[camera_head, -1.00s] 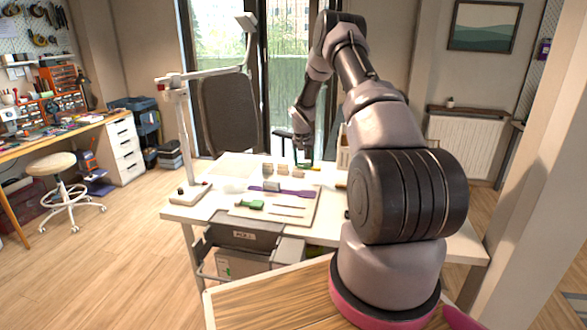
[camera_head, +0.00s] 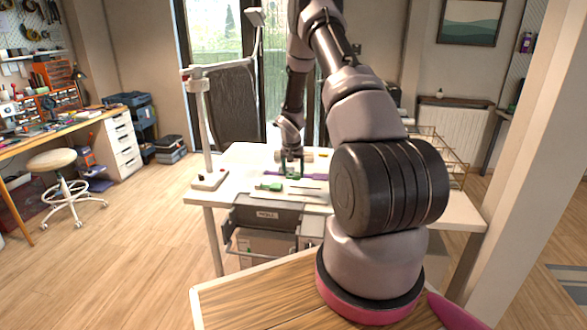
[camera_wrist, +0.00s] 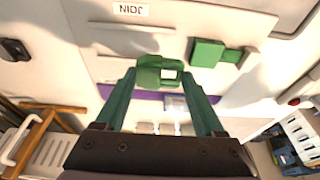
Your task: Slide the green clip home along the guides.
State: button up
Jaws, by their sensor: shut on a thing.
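My gripper (camera_wrist: 161,75) has long dark green fingers, and it is shut on a green clip (camera_wrist: 160,72) with a square opening in it. The wrist view shows the clip between the fingertips, above the pale board (camera_wrist: 112,70). A second green piece, a block with a narrower tab (camera_wrist: 207,53), lies on the board to the right of the clip, apart from it. In the head view my gripper (camera_head: 291,168) is low over the white table, just behind the green block (camera_head: 268,186). I cannot make out the guides for certain.
A purple strip (camera_head: 313,177) lies flat on the board beneath my gripper; it also shows in the wrist view (camera_wrist: 147,95). A lamp stand (camera_head: 209,180) stands at the table's left edge. A pale block (camera_head: 308,156) lies behind the gripper.

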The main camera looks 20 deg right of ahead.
aim_at(294, 191)
jog(key=shift+d+f, duration=0.1)
jog(key=shift+f, duration=2.7)
jog(key=shift+f, duration=0.2)
jog(key=o, duration=1.3)
jog(key=shift+r, duration=0.1)
jog(key=shift+v, duration=2.9)
